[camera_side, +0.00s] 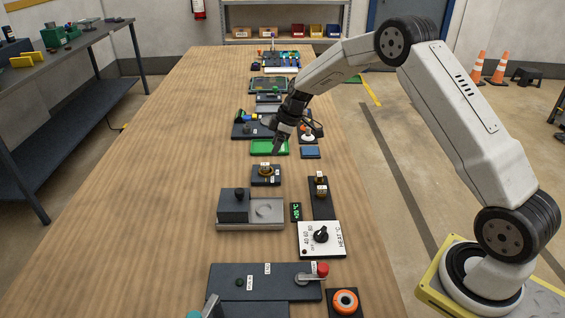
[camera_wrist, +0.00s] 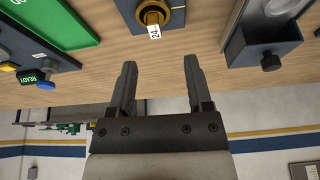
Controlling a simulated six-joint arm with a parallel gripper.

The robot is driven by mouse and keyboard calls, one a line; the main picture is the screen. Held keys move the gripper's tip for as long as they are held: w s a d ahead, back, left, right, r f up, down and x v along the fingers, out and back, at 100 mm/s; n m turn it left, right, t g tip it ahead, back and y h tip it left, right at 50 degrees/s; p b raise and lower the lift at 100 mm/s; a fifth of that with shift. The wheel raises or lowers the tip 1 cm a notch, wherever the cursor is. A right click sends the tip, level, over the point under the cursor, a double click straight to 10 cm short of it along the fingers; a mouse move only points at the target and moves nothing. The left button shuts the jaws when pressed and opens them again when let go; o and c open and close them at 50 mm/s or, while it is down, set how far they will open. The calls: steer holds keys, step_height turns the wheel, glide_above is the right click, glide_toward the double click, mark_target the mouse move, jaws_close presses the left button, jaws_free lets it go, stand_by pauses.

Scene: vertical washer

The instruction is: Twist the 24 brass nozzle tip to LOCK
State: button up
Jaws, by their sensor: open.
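The brass nozzle tip (camera_side: 265,168) sits on a small dark base (camera_side: 266,181) near the middle of the wooden table in the side view. In the wrist view the brass nozzle tip (camera_wrist: 152,15) shows at the top edge, with a white tag (camera_wrist: 155,32) reading 24 and its dark base around it. My gripper (camera_side: 277,150) is above the table, beyond the nozzle tip in the side view. I cannot read any LOCK mark.
A green tray (camera_side: 258,147) lies close to my gripper. A grey fixture with a dark block (camera_side: 234,206) stands nearer the camera. A dark stand with brass parts (camera_side: 320,195) and a white HEAT dial panel (camera_side: 321,239) are at right. The table's left side is clear.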

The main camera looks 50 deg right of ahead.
mark_target(266, 164)
steer(key=shift+w+d+f, duration=0.2)
steer(key=shift+w+d, duration=0.05)
steer(key=shift+w, duration=0.1)
steer(key=shift+f, duration=0.1)
steer(key=shift+x, duration=3.8)
steer(key=shift+a, duration=0.1)
jaws_close()
